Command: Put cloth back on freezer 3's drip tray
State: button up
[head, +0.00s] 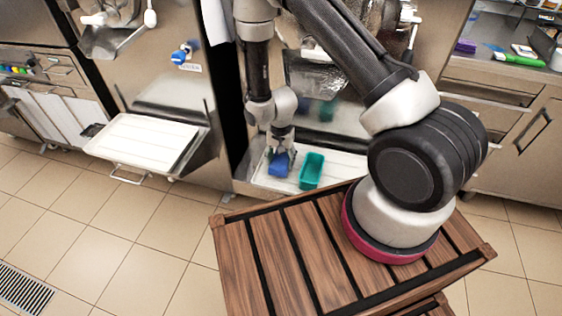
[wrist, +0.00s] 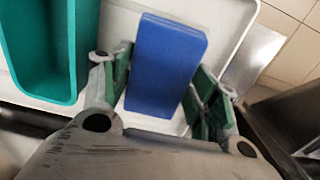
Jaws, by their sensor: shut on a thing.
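A folded blue cloth (head: 279,165), block-shaped, is at a white drip tray (head: 262,180) on the front of the middle freezer. My gripper (head: 283,152) is directly over it, pointing down. In the wrist view the blue cloth (wrist: 166,65) lies between the green-padded fingers of my gripper (wrist: 160,88), which is shut on it. The white tray (wrist: 233,14) shows beneath. I cannot tell whether the cloth touches the tray. No freezer number is readable.
A teal tub (head: 312,170) stands on the same tray, just right of the cloth; it is close to my left finger in the wrist view (wrist: 45,50). Another freezer's white tray (head: 145,142) is at left, empty. A blue-handled item (head: 181,55) hangs on that freezer.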

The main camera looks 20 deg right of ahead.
aim_at(281, 159)
jog(key=shift+f, duration=0.7)
jog(key=shift+w+d+f, duration=0.1)
jog(key=shift+w+f, duration=0.1)
jog(key=shift+f, duration=0.15)
jog(key=o, duration=1.2)
jog(key=shift+c, duration=0.2)
notch_tip(281, 159, up, 12)
